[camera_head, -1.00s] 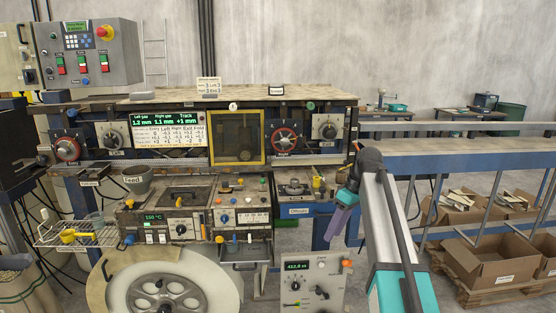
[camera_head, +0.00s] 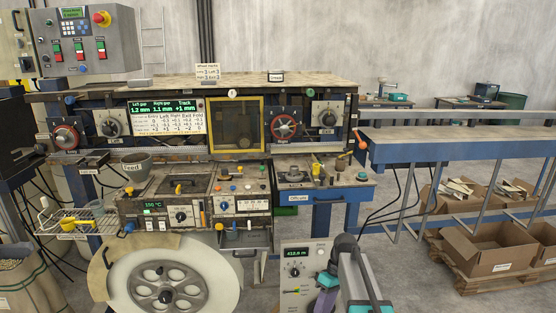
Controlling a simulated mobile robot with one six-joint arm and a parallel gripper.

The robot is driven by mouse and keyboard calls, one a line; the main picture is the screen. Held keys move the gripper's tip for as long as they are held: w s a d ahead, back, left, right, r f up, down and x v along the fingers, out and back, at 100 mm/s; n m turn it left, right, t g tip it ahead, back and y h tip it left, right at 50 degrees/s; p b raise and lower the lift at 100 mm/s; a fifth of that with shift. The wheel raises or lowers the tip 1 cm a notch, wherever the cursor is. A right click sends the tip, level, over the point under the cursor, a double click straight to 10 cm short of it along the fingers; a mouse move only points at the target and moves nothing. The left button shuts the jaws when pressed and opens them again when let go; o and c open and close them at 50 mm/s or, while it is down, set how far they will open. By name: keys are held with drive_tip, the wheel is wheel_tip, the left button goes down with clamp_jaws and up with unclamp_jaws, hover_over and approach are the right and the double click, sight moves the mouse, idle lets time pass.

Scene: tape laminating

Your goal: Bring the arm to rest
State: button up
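My arm (camera_head: 360,277) shows at the bottom of the head view, right of centre, folded low in front of the machine. The arm overlaps the grey control box (camera_head: 296,265) with a green readout. The laminating machine (camera_head: 110,158) stands behind, with its yellow-framed window (camera_head: 262,124) and two red handwheels.
A large white reel (camera_head: 200,275) stands below the machine at left. A wire rack (camera_head: 75,222) with a yellow item is left of it.

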drive_tip(key=s+d+f+m+g+h, duration=0.1)
drive_tip(key=s+f+m, duration=0.3)
drive_tip(key=s+f, duration=1)
drive_tip(key=s+d+f+m+h, duration=0.1)
drive_tip(key=s+f+m, duration=0.3)
drive_tip(key=s+f, duration=1.1)
drive_tip(key=shift+s+d+m+g+h+b, duration=0.4)
drive_tip(key=shift+s+h, duration=0.3)
drive_tip(key=shift+s, duration=2.5)
